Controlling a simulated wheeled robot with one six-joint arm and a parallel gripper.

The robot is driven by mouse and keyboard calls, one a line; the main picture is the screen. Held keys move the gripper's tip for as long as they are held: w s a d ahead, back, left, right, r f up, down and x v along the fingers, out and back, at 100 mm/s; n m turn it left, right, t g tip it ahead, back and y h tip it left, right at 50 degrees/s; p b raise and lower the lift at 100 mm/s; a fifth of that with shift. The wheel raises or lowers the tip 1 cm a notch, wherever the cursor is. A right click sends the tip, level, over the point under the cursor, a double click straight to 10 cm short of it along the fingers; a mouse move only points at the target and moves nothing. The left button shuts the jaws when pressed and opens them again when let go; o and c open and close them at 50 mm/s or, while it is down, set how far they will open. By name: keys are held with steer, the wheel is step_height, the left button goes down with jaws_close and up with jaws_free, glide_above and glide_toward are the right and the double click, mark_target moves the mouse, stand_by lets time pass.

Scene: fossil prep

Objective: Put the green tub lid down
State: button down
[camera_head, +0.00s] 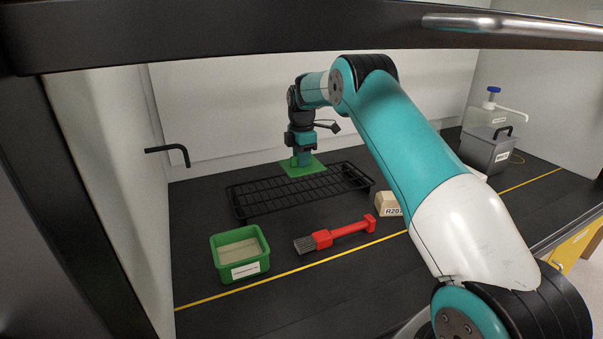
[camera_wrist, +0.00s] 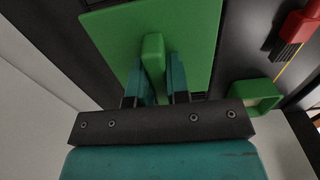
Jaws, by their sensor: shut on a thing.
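The green tub lid (camera_head: 312,170) is a flat green square with a raised grip, seen at the back edge of the black wire rack. It also shows in the wrist view (camera_wrist: 203,35). My gripper (camera_head: 301,160) is above the lid, its two fingers shut on the grip, as the wrist view also shows (camera_wrist: 153,78). The lid looks about level; I cannot tell whether it touches the surface or rack under it. The green tub (camera_head: 262,263) stands uncovered at front left with pale material inside; part of it shows in the wrist view (camera_wrist: 268,88).
The black wire rack (camera_head: 290,193) is empty in front of the lid. A red brush (camera_head: 340,233) and a tan block marked R207 (camera_head: 388,203) lie nearer. A grey lidded bin (camera_head: 484,153) and a pump bottle (camera_head: 487,116) stand right. A black hook (camera_head: 170,149) juts from the left wall.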

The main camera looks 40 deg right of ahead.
mark_target(302, 185)
steer(key=shift+f+p, duration=0.45)
steer(key=shift+f, duration=2.25)
steer(key=shift+f, duration=0.1)
steer(key=shift+f, duration=0.1)
steer(key=c, duration=1.1)
jaws_free()
step_height(302, 185, up, 12)
steer(key=shift+r+b, duration=0.2)
steer(key=shift+b, duration=0.95)
